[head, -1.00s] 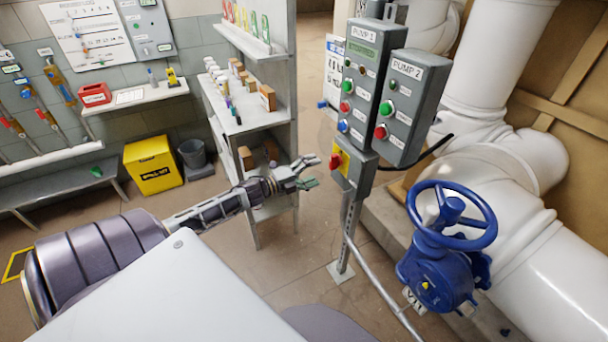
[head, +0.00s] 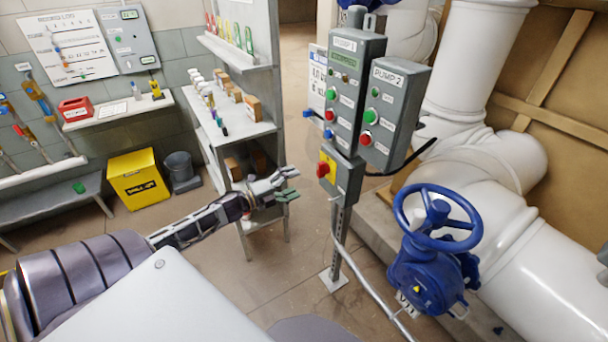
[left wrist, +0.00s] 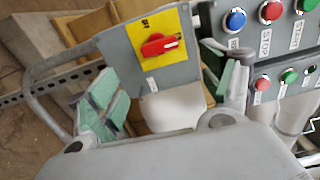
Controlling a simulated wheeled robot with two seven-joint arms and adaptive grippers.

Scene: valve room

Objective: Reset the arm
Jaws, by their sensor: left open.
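My left gripper (head: 286,184) reaches in from the left in the head view, open and empty, with green pads on its fingers. It is a short way left of the grey switch box with the red rotary switch (head: 323,169) on a yellow plate. In the left wrist view the red switch (left wrist: 159,45) shows between the open finger pads, ahead of them, with its handle roughly level in that picture. I see no contact between gripper and switch. My right gripper is not in view.
The pump 1 panel (head: 345,95) and pump 2 panel (head: 390,115) stand above the switch box on a post. A blue handwheel valve (head: 437,225) and white pipes are to the right. Shelves (head: 240,130) stand behind my left gripper. A yellow bin (head: 139,178) is further left.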

